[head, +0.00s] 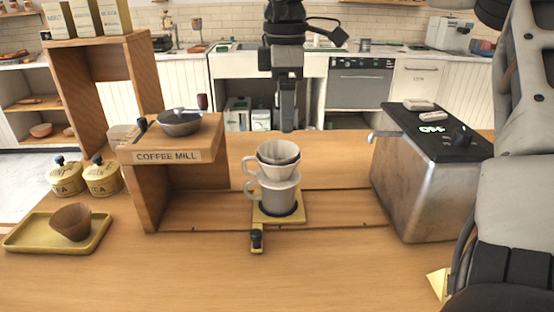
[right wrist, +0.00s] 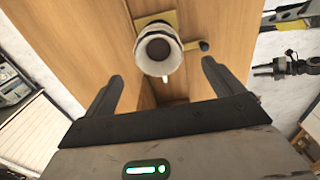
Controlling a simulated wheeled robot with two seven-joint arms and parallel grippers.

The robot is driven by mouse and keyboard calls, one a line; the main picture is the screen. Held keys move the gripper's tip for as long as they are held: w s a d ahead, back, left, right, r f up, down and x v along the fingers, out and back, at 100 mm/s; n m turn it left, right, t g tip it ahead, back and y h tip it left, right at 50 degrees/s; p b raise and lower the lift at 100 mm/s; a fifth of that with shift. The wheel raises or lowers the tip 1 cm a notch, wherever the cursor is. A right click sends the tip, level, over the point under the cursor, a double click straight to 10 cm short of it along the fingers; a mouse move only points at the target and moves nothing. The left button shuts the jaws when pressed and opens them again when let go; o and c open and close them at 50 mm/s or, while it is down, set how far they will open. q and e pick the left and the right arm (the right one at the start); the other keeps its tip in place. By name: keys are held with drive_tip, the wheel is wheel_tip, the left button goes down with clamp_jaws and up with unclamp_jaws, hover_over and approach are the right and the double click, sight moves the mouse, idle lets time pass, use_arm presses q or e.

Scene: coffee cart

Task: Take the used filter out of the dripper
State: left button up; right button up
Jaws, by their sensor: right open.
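The pale dripper (head: 264,170) sits upright on a pale handled cup (head: 279,198) at the middle of the counter. The used filter (head: 280,153) shows as a dark lining inside the dripper's mouth. In the right wrist view the dripper's rim (right wrist: 142,55) is seen from above, with the dark filter (right wrist: 159,47) inside. My right gripper (head: 287,124) points down above the dripper, seen edge-on and apart from it. In the right wrist view its two fingers (right wrist: 163,82) are spread with nothing between them. My left gripper is not in view.
The cup stands on a yellow stand (head: 292,216) with a black knob (head: 257,236). The coffee mill (head: 167,156) is to the left, a metal machine (head: 420,185) to the right. A yellow tray (head: 22,238) holds a brown cone-shaped piece (head: 71,222). The front counter is clear.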

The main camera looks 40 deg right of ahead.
sight(278, 161)
drive_tip(key=f, duration=0.2)
drive_tip(key=f+p, duration=0.1)
drive_tip(key=f, duration=0.2)
drive_tip(key=w+f, duration=0.1)
drive_tip(key=f, duration=0.1)
drive_tip(key=shift+a+f, duration=0.25)
drive_tip(key=c, duration=1)
drive_tip(key=shift+c, duration=0.4)
